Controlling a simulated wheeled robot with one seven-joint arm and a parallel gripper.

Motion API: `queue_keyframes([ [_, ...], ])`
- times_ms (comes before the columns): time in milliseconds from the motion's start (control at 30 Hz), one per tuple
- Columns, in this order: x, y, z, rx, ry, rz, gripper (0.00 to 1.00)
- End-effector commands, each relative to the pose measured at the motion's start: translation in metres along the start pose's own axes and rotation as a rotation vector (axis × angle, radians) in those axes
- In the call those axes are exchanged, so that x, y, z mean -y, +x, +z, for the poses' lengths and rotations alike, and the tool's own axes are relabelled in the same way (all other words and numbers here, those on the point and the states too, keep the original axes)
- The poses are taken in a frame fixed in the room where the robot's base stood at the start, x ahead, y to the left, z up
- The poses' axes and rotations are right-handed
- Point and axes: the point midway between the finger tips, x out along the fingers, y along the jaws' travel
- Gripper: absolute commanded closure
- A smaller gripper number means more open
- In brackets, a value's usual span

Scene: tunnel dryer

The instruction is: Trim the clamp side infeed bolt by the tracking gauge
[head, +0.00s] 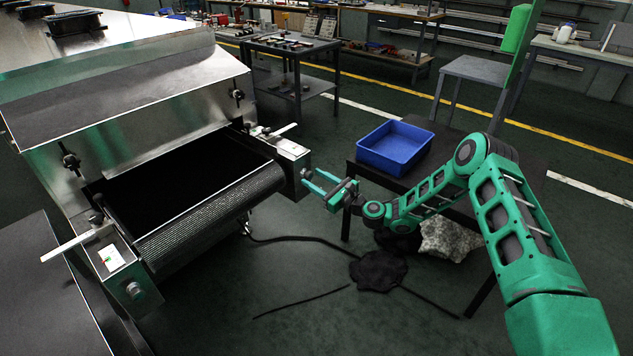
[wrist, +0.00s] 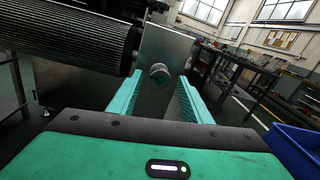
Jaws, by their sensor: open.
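The dryer's infeed has a dark mesh belt roller (head: 210,215) between two steel side brackets. The right bracket (head: 291,182) carries a pale plate (head: 292,149), possibly a gauge; its marks are too small to read. The left bracket (head: 122,272) has a white gauge label (head: 112,258) with green and red marks and a round bolt (head: 134,290) on its end. My gripper (head: 311,177) is open at the right bracket's end. In the wrist view, a round bolt head (wrist: 159,72) on the bracket plate (wrist: 171,47) shows between my green fingers. Contact cannot be told.
A blue bin (head: 395,146) stands on a dark table (head: 442,150) behind my arm. Black cloth (head: 378,270), a cable and a grey speckled heap (head: 450,239) lie on the floor. A dark surface (head: 40,285) flanks the dryer at left. Floor before the belt is mostly open.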

Motion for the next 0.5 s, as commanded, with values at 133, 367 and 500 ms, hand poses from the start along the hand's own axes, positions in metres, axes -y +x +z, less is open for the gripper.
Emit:
queue_keyframes([
  [133, -0.0005, 0.0034, 0.0001, 0.000, 0.000, 0.000, 0.55],
  [367, -0.0005, 0.0033, 0.0001, 0.000, 0.000, 0.001, 0.65],
  [500, -0.0005, 0.0032, 0.0001, 0.000, 0.000, 0.001, 0.96],
])
